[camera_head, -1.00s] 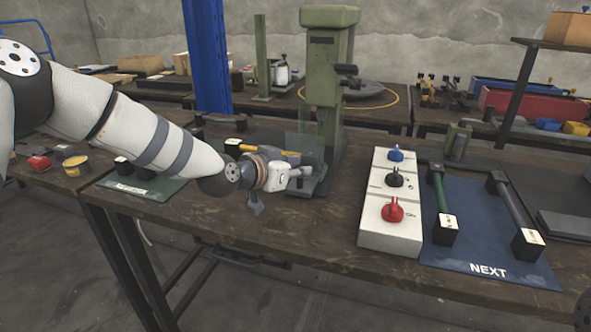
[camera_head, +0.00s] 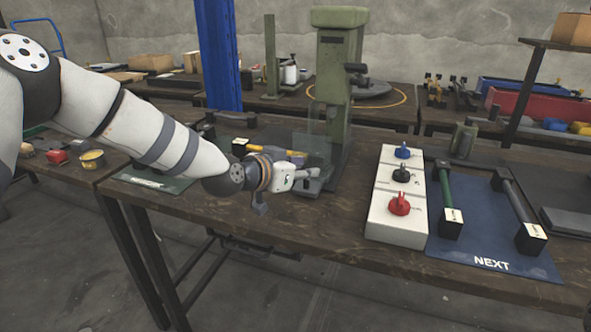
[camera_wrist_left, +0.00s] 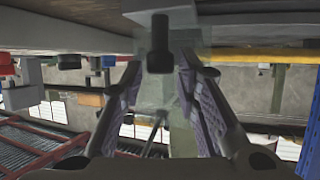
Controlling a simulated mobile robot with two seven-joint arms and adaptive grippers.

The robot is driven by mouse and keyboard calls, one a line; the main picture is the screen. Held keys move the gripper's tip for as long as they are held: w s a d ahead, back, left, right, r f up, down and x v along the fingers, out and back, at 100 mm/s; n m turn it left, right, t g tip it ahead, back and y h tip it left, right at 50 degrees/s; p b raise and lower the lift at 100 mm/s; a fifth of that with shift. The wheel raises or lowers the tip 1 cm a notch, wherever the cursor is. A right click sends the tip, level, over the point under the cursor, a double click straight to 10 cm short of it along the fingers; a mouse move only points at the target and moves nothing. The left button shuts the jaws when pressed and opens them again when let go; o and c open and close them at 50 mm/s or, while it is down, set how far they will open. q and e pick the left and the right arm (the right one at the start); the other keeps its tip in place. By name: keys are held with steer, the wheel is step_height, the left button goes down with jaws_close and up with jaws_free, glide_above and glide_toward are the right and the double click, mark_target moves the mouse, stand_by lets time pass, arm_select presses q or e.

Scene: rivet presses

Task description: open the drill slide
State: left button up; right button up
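The green drill press (camera_head: 333,80) stands upright on the workbench in the head view. A clear panel (camera_head: 311,150), seemingly its slide, stands at its lower front left. My left gripper (camera_head: 315,179) is low in front of the press, beside this panel; its fingers are small there. A dark handle (camera_wrist_left: 159,38) lies just ahead of the gap, in front of the see-through panel. I cannot tell whether the fingers touch it. My right gripper is out of view.
A white control box (camera_head: 398,215) with blue, black and red knobs stands right of the press. A blue mat (camera_head: 490,262) with green and dark bar handles lies beyond it. A yellow-handled tool (camera_head: 268,149) lies behind my left wrist. The bench front is clear.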

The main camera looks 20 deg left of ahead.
arm_select(q)
steer(key=v, duration=1.1)
steer(key=shift+s, duration=0.25)
